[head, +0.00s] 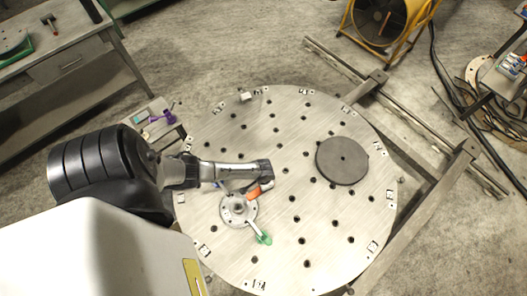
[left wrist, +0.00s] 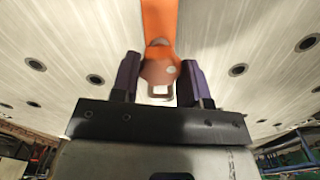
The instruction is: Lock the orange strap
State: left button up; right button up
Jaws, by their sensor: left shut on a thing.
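The orange strap (head: 260,189) shows beside the end of my left arm, above the round perforated metal table, close to a round metal hub (head: 232,217). In the left wrist view, the strap (left wrist: 159,22) runs down from the top edge to an end piece with a slot. My left gripper (left wrist: 159,78) is shut on this end, with one dark finger on each side. In the head view, my arm hides part of the strap and the fingertips. My right gripper is in neither view.
A dark disc (head: 342,161) lies on the right of the perforated table (head: 310,225). A small block (head: 246,97) stands near its far edge. A side stand (head: 155,118) holds purple and green items.

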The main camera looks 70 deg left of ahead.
pick_arm(q)
jog(key=m, duration=0.2)
jog(key=shift+m, duration=0.4)
jog(key=m, duration=0.3)
jog(key=shift+m, duration=0.3)
jog(key=m+b, duration=0.1)
jog(key=m, duration=0.4)
jog(key=shift+f+m, duration=0.1)
jog(key=shift+m, duration=0.2)
jog(key=m+b, duration=0.1)
jog(key=m, duration=0.1)
jog(key=shift+m, duration=0.3)
jog(key=m+b, duration=0.1)
jog(key=m, duration=0.2)
jog(key=shift+m, duration=0.3)
jog(key=m+b, duration=0.2)
jog(key=m, duration=0.2)
jog(key=shift+m, duration=1.1)
jog(key=shift+b, duration=0.3)
